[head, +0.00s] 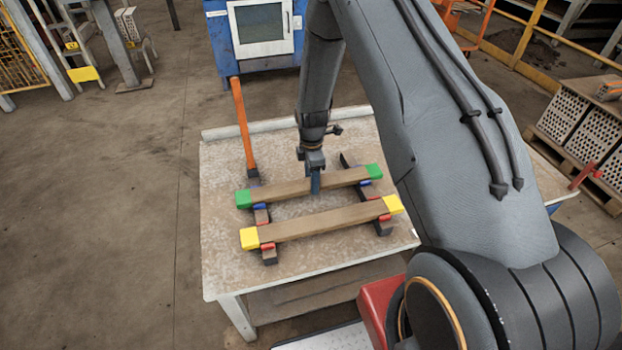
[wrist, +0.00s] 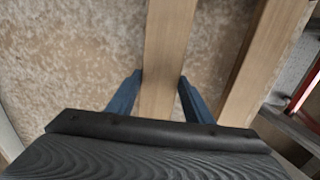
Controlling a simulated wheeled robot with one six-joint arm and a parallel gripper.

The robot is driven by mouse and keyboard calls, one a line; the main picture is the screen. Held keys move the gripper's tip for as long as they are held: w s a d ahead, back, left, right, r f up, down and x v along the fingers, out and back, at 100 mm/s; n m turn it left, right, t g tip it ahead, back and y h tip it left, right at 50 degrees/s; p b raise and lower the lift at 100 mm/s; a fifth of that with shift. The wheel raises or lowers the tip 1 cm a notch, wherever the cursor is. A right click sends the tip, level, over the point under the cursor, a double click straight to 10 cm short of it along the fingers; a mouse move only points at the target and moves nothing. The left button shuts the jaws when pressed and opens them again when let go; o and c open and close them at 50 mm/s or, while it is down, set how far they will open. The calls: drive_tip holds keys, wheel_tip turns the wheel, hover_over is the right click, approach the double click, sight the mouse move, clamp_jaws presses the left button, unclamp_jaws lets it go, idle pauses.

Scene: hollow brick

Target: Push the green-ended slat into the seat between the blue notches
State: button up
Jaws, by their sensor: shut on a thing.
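The green-ended slat (head: 285,190) is a brown wooden bar with green ends, lying across two dark rails (head: 262,216) on the table. Blue notch marks (head: 259,206) show beside it at both rails; I cannot tell whether it is fully down between them. My gripper (head: 315,185) points down and is shut on the slat near its middle. In the wrist view my blue fingers (wrist: 160,80) stand on either side of the slat (wrist: 167,45). A yellow-ended slat (head: 320,222) lies nearer, roughly parallel, across the rails by red marks.
The worn table (head: 225,265) has free room at its left and front. A blue machine (head: 228,45) is behind the table. A pallet of hollow bricks (head: 590,130) stands at the right.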

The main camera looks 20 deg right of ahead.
drive_tip(key=o, duration=1.4)
drive_tip(key=shift+f, duration=0.1)
wheel_tip(320, 180, up, 7)
drive_tip(key=shift+b, duration=0.85)
drive_tip(key=shift+r, duration=0.45)
